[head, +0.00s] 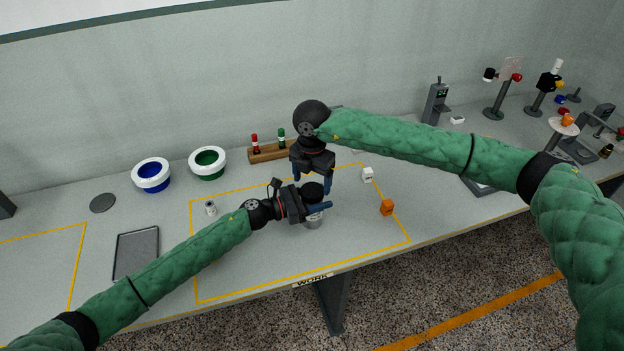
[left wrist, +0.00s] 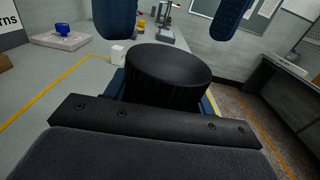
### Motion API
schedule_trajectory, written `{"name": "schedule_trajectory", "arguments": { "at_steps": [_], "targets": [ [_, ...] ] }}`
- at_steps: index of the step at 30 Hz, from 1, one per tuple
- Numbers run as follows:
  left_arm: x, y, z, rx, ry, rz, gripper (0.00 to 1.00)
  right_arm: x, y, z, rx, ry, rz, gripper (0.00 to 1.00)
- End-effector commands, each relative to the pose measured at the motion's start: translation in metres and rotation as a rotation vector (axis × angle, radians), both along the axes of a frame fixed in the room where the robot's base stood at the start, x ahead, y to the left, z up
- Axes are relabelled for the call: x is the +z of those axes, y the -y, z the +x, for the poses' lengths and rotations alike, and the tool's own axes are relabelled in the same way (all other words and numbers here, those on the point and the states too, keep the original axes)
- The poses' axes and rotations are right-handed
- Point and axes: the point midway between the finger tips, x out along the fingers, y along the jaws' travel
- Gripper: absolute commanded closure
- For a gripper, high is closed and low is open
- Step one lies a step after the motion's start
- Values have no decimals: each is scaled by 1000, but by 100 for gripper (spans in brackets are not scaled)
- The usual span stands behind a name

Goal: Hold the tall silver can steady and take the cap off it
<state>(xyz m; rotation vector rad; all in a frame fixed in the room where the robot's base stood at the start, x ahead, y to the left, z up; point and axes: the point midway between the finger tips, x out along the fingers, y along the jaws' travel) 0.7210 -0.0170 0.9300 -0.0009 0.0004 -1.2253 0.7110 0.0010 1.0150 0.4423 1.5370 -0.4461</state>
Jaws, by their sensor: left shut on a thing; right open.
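The tall silver can (head: 314,221) stands in the yellow-outlined work area, mostly hidden by my left gripper. Its black ribbed cap (head: 312,190) is on top and fills the middle of the left wrist view (left wrist: 168,75). My left gripper (head: 318,208) is shut on the can below the cap, its blue fingers on both sides. My right gripper (head: 312,177) points down from above, open and empty. Its two blue fingers also show at the top of the left wrist view (left wrist: 174,25), apart from the cap and spread about as wide as it.
A white block (head: 367,174) and an orange block (head: 387,207) stand right of the can. A small silver piece (head: 211,208) stands left. Behind are a wooden rack (head: 270,152) with red and green spindles, and green (head: 207,163) and blue (head: 151,175) ringed bowls.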

Motion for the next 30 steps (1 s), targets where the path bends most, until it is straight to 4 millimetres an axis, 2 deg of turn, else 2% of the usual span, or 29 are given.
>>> {"name": "schedule_trajectory", "arguments": {
  "at_steps": [2,4,8,13,23,30],
  "targets": [
    [-1,-1,0,1,0,1,100,-6,-4,-5,0,-13,13,24],
    [-1,-1,0,1,0,1,100,-3,-10,-7,-4,-18,39,24],
    [0,-1,0,1,0,1,100,16,-16,-3,-44,-9,71,24],
    [-1,-1,0,1,0,1,100,42,-7,6,-181,13,43,24],
    [-1,-1,1,1,1,1,100,39,1,4,-299,11,-4,24],
    [0,-1,0,1,1,1,100,19,1,4,-300,8,-5,24]
  ]
}}
